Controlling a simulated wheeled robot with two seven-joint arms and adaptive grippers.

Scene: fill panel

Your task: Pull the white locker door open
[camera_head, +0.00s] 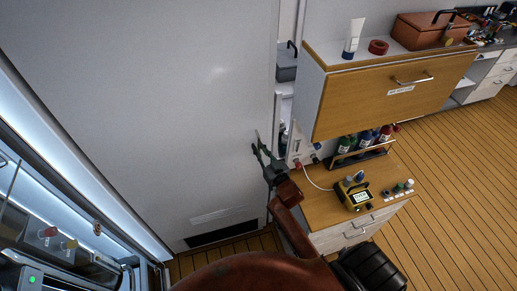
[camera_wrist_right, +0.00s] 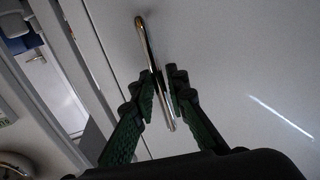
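The white locker door (camera_head: 165,110) is a large, flat white panel filling the left middle of the head view, and it looks shut. It also fills the right of the right wrist view (camera_wrist_right: 240,65). Its slim metal bar handle (camera_wrist_right: 146,45) stands out from the door there. My right gripper (camera_head: 257,143) is at the door's right edge. In the right wrist view its fingers (camera_wrist_right: 162,78) are parted, one on each side of the handle, with a narrow gap showing; firm contact is not visible. My left gripper is not in view.
A lit glass-sided unit (camera_head: 60,225) stands lower left. Plank floor (camera_head: 460,190) is clear at right.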

